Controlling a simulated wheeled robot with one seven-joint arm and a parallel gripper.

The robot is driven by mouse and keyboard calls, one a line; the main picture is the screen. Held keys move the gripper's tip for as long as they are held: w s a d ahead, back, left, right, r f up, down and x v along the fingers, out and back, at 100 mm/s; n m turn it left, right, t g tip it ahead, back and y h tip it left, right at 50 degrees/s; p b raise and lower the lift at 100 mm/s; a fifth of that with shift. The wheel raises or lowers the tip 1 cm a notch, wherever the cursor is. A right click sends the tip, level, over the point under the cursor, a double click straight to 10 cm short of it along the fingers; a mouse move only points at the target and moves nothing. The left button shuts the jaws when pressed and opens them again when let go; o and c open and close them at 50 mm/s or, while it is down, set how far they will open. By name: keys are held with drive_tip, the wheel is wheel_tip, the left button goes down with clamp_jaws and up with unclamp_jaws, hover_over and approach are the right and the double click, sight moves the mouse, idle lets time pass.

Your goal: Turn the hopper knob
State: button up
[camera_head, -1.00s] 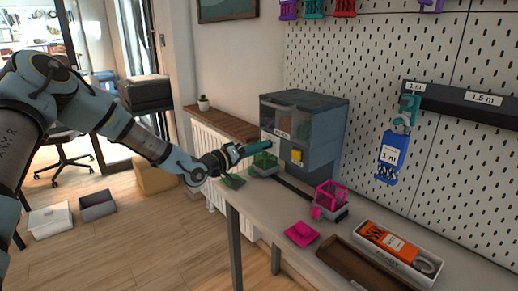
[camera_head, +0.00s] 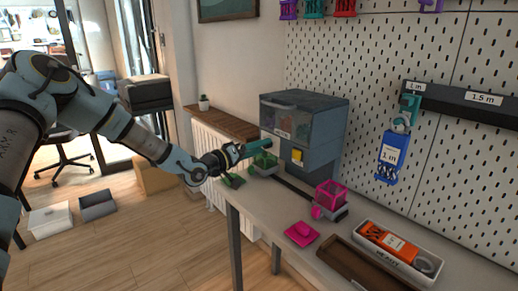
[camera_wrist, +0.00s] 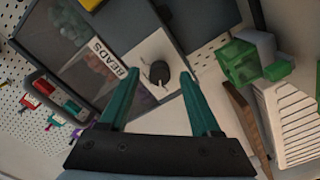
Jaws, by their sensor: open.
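The hopper (camera_head: 322,128) is a grey box with a clear front, on the table against the pegboard. In the wrist view its clear front shows coloured beads (camera_wrist: 92,75) beside a "BEADS" label (camera_wrist: 107,58). The dark round hopper knob (camera_wrist: 159,72) sits on a pale plate (camera_wrist: 150,47). My gripper (camera_head: 266,146) is open at the hopper's left front. In the wrist view the knob appears between the two green fingertips of my gripper (camera_wrist: 160,76). I cannot tell whether the fingers touch it. The knob cannot be made out in the head view.
A yellow block (camera_head: 297,155) is on the hopper's front. A magenta box (camera_head: 331,195), a magenta lid (camera_head: 301,234) and trays (camera_head: 375,270) lie to the right.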

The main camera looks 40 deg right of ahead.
drive_tip(key=a+b, duration=0.2)
drive_tip(key=a, duration=0.8)
drive_tip(key=shift+w+a, duration=0.3)
drive_tip(key=shift+a, duration=0.1)
drive_tip(key=w+a+f+n+t+y+p, duration=0.1)
drive_tip(key=w+a+f+t+y, duration=0.1)
drive_tip(key=w+a+f+y, duration=0.3)
drive_tip(key=w+a+f+t+y, duration=0.1)
drive_tip(key=w+a+t+y, duration=0.1)
drive_tip(key=a, duration=0.5)
drive_tip(key=w+a+r+n+t+y+p, duration=0.15)
drive_tip(key=a+y, duration=0.55)
drive_tip(key=a, duration=1.1)
drive_tip(key=s+a+r+n+g+y, duration=0.1)
drive_tip(key=s+a+r+n+y, duration=0.1)
drive_tip(key=s+a, duration=0.3)
drive_tip(key=s+a+r+n+g+y+p, duration=0.1)
drive_tip(key=s+a, duration=0.5)
drive_tip(key=a, duration=0.6)
wheel_tip(320, 180, up, 3)
drive_tip(key=shift+s+n+g+y, duration=0.25)
drive_tip(key=shift+n+g+y, duration=0.2)
drive_tip(key=shift+n, duration=0.6)
